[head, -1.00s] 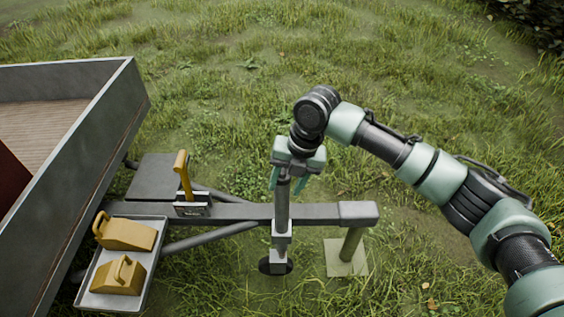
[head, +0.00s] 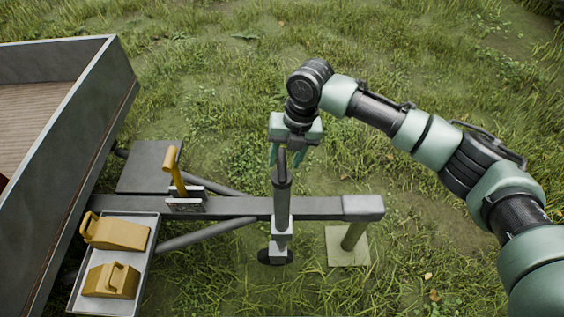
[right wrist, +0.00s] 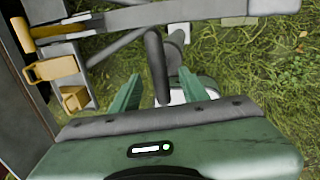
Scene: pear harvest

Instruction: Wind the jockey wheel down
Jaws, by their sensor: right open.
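The jockey wheel is a grey upright post (head: 282,210) clamped to the trailer's drawbar, with a dark wheel (head: 276,257) at its foot near the grass. A dark grey handle (head: 281,168) stands at its top. My right gripper (head: 286,158) is open at the top of the post, fingers pointing down. In the right wrist view the dark handle (right wrist: 157,68) reaches between the two green fingers of the gripper (right wrist: 160,88), with room on both sides. I cannot tell whether either finger touches it. My left gripper is not in view.
The drawbar (head: 320,207) ends beside a short prop post (head: 352,237) on a pale plate. A yellow lever (head: 174,172) stands on the drawbar. A tray (head: 146,265) holds two yellow chocks (head: 118,232). The trailer body (head: 88,130) is at left. Grass lies open behind.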

